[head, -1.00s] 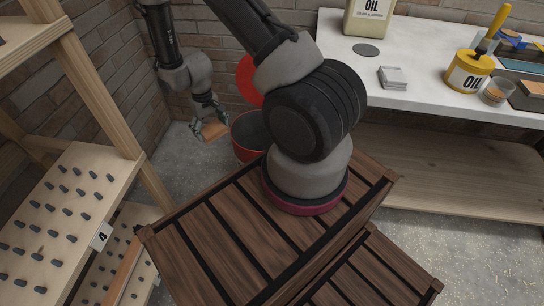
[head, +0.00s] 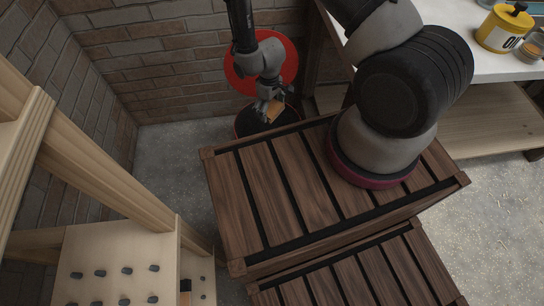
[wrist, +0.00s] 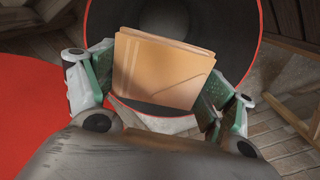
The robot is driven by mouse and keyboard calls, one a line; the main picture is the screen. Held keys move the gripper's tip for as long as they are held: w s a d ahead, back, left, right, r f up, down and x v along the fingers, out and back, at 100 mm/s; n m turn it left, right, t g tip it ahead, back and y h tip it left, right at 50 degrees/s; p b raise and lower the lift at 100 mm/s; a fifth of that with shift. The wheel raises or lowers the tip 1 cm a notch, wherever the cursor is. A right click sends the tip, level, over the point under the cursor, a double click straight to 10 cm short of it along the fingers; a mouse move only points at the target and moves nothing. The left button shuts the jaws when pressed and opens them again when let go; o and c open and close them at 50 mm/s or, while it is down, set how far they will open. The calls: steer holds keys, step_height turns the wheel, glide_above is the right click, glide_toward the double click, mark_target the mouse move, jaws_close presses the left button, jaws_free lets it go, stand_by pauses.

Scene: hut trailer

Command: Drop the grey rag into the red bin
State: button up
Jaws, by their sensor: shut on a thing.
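My gripper (head: 270,108) is shut on a tan-orange folded rag (wrist: 162,68), which also shows small in the head view (head: 274,111). The held thing looks tan, not grey. In the wrist view its flat face and stacked edges show between the two fingers. The red bin (wrist: 228,45) is open, with a dark inside and a red rim. The held rag is in front of its mouth in the wrist view and above it in the head view. The bin's round red lid (head: 285,62) stands up behind it. No grey rag shows now.
A dark slatted wooden crate (head: 290,190) stands in front of the bin and hides part of it. A wooden pegged rack (head: 110,245) is at the lower left. A white bench (head: 485,65) with a yellow oil can (head: 503,28) is at the right. Brick walls close the corner.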

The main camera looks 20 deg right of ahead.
steer(key=shift+f, duration=3.05)
steer(key=o, duration=1.2)
steer(key=shift+o, duration=0.2)
step_height(320, 180, up, 12)
steer(key=shift+r, duration=0.1)
steer(key=shift+s, duration=0.1)
